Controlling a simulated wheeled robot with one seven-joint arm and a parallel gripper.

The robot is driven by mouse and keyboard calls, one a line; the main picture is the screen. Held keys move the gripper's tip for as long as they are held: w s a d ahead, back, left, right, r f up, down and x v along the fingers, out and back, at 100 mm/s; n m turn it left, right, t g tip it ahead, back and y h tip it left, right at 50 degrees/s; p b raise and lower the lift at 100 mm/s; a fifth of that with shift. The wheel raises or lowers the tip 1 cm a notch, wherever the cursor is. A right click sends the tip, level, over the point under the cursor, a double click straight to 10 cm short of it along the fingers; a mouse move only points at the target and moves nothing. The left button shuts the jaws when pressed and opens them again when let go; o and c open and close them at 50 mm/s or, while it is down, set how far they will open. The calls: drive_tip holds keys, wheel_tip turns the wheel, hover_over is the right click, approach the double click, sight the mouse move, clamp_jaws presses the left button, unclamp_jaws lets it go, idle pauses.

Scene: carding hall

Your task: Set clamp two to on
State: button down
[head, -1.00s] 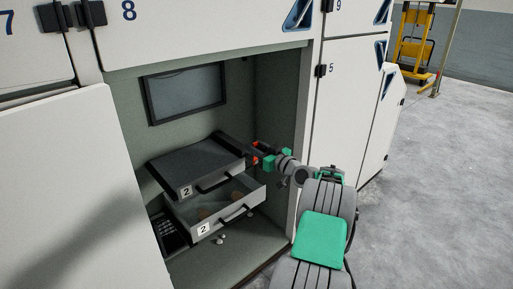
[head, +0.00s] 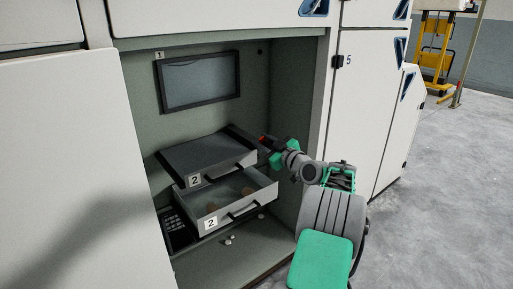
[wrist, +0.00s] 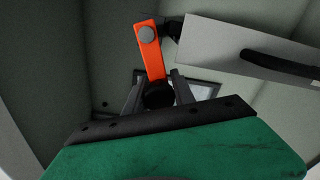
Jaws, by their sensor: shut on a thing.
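An orange lever (wrist: 150,55) with a round grey pivot shows in the wrist view beside a grey box (wrist: 235,45). Its dark round knob (wrist: 157,95) lies between the fingers of my gripper (wrist: 157,92), which is shut on it. In the head view my gripper (head: 269,144) is at the right of the upper grey box (head: 205,155), and only a small red-orange part of the lever (head: 263,138) shows. The upper box front bears a label 2 (head: 195,181). I cannot read a clamp number on the lever.
An open grey drawer (head: 265,194), also labelled 2, juts out below the upper box. A dark screen (head: 200,80) labelled 1 hangs on the recess's back wall. A dark keypad (head: 177,230) lies lower left. White cabinet doors flank the recess; the floor (head: 440,200) at right is clear.

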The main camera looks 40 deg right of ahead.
sight(271, 146)
drive_tip(key=c, duration=1.1)
unclamp_jaws()
drive_tip(key=s+p, duration=0.2)
drive_tip(key=s, duration=0.5)
drive_tip(key=shift+a+r, duration=0.1)
drive_tip(key=shift+a, duration=0.05)
drive_tip(key=shift+s+a, duration=0.1)
drive_tip(key=shift+s, duration=0.3)
